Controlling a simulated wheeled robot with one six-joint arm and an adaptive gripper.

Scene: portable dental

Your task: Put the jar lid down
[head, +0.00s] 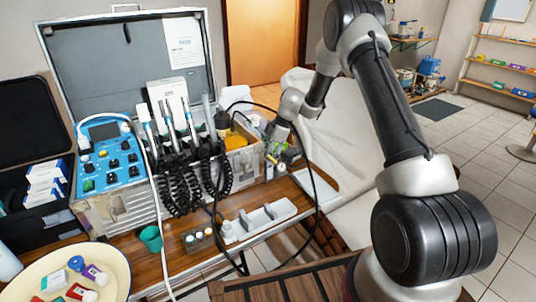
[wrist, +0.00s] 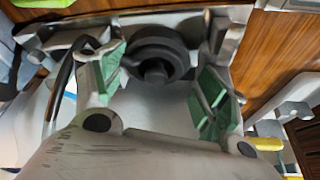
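A dark round piece with a raised centre knob, which looks like the jar lid (wrist: 155,58), is between my gripper's fingers in the wrist view. My gripper (wrist: 165,75) has its green-padded fingers spread wide. The left pad is close to the dark piece; a narrow gap shows on the right. A pale grey surface lies behind it. I cannot tell whether the piece rests on that surface. In the head view my gripper (head: 279,157) is low at the right end of the open dental case, and the lid cannot be made out there.
A blue control unit (head: 108,160) and corded handpieces (head: 178,135) fill the case. A cream tray (head: 112,262) is at front left. A white chair (head: 345,150) stands behind my arm.

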